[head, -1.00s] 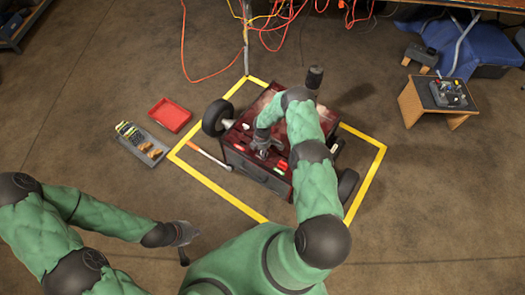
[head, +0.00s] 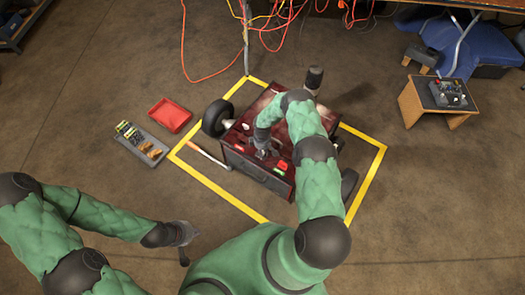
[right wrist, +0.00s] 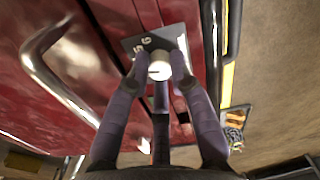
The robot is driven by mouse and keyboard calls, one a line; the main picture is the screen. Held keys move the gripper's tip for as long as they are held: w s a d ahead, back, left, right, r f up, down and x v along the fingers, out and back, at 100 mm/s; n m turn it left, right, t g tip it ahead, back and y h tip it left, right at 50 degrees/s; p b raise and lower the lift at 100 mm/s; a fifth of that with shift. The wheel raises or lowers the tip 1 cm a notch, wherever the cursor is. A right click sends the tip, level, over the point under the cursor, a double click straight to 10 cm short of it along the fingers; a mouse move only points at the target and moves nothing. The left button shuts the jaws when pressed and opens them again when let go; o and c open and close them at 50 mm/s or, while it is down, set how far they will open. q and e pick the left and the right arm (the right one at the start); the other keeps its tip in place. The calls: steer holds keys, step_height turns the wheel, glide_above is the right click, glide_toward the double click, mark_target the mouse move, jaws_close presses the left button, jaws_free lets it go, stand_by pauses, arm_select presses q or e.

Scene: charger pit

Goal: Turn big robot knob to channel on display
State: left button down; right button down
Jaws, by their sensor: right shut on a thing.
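The big robot (head: 236,139) is a dark red box with wheels, standing inside a yellow floor outline. Its knob (right wrist: 159,68) is pale and round, on a dark plate (right wrist: 134,46) with light characters, in the right wrist view. My right gripper (right wrist: 158,72) has its fingers closed around the knob; in the head view it reaches down onto the robot's top (head: 262,150). The channel display cannot be read in these frames. My left gripper (head: 184,240) hangs over bare floor at the lower left of the head view, away from the robot; its fingers are too small to judge.
A red tray (head: 170,115) and a grey tray with batteries and other small items (head: 141,143) lie left of the yellow outline (head: 205,181). A wooden stand with a device (head: 438,101) is at the right. Cables hang at the back.

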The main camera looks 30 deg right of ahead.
steer(key=shift+a, duration=0.1)
stand_by(0.3)
steer(key=c, duration=1.1)
jaws_free()
step_height(320, 180, up, 12)
steer(key=shift+w, duration=0.2)
